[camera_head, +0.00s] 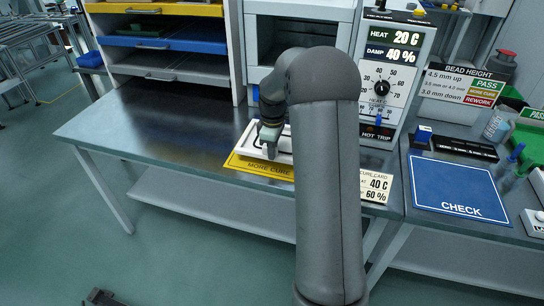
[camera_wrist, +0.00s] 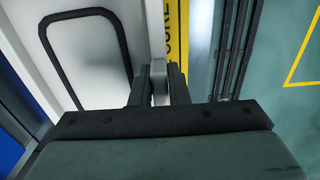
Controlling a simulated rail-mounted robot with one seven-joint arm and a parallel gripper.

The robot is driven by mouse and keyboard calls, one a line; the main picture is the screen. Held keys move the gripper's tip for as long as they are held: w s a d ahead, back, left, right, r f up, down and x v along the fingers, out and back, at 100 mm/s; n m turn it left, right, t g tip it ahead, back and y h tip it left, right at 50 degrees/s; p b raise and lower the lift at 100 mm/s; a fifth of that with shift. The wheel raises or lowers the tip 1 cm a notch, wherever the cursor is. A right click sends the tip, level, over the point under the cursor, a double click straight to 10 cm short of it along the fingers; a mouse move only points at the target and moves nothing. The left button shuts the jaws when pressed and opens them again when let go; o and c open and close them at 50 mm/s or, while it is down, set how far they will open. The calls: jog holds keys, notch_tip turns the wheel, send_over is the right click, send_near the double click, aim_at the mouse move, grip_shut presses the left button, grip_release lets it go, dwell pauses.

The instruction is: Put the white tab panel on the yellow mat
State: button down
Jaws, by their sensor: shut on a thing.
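The white tab panel (camera_head: 283,142) has a black rounded outline, seen in the wrist view (camera_wrist: 85,45). It lies over the back part of the yellow mat (camera_head: 250,166), whose front strip reads "MORE CURE". My gripper (camera_head: 268,148) points down at the panel's front edge. In the wrist view my gripper (camera_wrist: 158,85) is shut on a small pale tab at that edge. The yellow mat (camera_wrist: 176,20) shows there as a narrow strip beside the panel. I cannot tell whether the panel rests fully on the mat. My arm hides part of the panel and the mat's right side.
A cabinet with dials (camera_head: 390,75) stands behind right, and a white cure card (camera_head: 375,187) lies right of my arm. A blue CHECK mat (camera_head: 460,187) is on the right bench. A shelf with yellow and blue trays (camera_head: 165,38) stands behind left. The bench's left (camera_head: 140,125) is clear.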

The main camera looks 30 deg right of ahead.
jog(key=shift+w+f, duration=0.25)
jog(key=shift+f, duration=1.45)
jog(key=shift+f, duration=0.1)
jog(key=shift+f, duration=0.15)
jog(key=c, duration=1.4)
grip_release()
